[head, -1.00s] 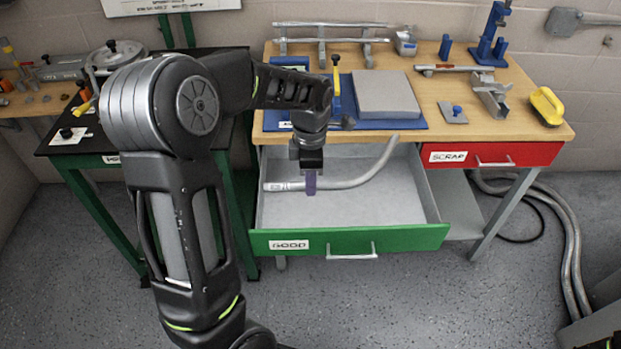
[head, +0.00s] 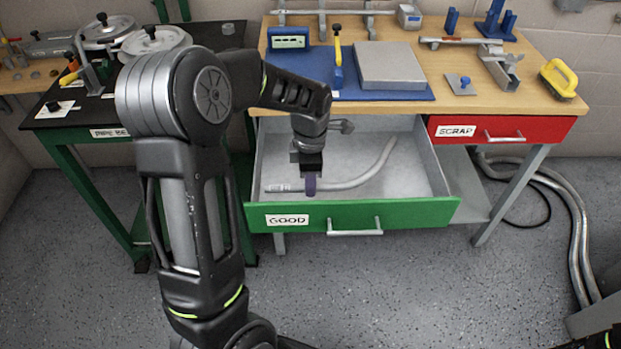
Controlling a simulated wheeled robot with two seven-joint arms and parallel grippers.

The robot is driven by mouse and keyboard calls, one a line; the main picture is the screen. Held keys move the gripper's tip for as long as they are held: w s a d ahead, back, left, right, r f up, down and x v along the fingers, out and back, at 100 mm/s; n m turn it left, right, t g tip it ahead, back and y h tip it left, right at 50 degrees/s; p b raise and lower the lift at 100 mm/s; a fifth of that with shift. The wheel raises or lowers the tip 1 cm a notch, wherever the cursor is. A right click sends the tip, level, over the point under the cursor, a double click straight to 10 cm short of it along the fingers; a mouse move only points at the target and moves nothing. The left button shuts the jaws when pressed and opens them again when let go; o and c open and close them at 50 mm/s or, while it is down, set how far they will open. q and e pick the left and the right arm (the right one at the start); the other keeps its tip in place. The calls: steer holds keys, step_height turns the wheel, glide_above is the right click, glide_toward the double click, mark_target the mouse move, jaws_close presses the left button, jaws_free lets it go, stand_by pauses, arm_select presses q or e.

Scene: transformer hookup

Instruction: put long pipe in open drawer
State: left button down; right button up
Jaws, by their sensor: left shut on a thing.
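The long pipe (head: 355,182) is a grey tube, straight at its left end and bent upward in the picture at its right end. It lies within the open green-fronted drawer (head: 415,206), labelled GOOD, low over or on its pale floor; I cannot tell if it touches. My left gripper (head: 310,187) points down into the drawer and is shut on the pipe near its straight left end. The fingers hide a short stretch of the pipe. My right gripper is not in view.
The wooden workbench (head: 490,103) above the drawer holds a blue mat (head: 300,68), a grey block (head: 390,65) and a yellow-handled brush (head: 560,78). A red SCRAP drawer (head: 500,130) is shut at right. A dark table (head: 85,115) stands left.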

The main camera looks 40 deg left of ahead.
arm_select(q)
steer(key=shift+f+b, duration=0.95)
steer(key=shift+f, duration=0.8)
steer(key=c, duration=1.2)
jaws_free()
steer(key=shift+r, duration=0.1)
step_height(320, 180, up, 8)
steer(key=shift+f, duration=0.2)
